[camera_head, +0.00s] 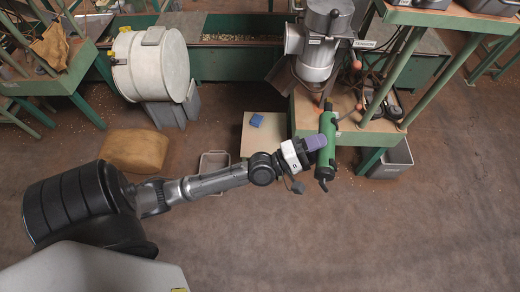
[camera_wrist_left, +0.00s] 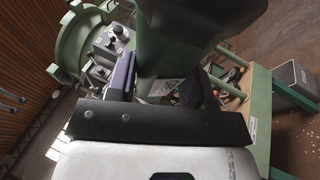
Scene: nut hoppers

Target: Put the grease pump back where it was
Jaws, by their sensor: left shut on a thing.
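The grease pump (camera_head: 327,148) is a green cylinder with dark ends and a thin dark handle or hose. It stands roughly upright in the head view, in front of the wooden-topped bench (camera_head: 375,136). My left gripper (camera_head: 317,142), with purple fingers, is shut on its side. In the left wrist view the pump (camera_wrist_left: 185,35) fills the top middle, large and dark green, between the fingers of my left gripper (camera_wrist_left: 160,86). I cannot tell whether the pump touches the bench edge. My right gripper is not in view.
A grey machine (camera_head: 319,52) stands on the bench, with orange-red knobs near it. A grey bin (camera_head: 392,160) is below right. A low board with a blue object (camera_head: 256,120) lies left of the bench. A white drum (camera_head: 150,64) and a tan sack (camera_head: 134,150) are farther left. Front floor is clear.

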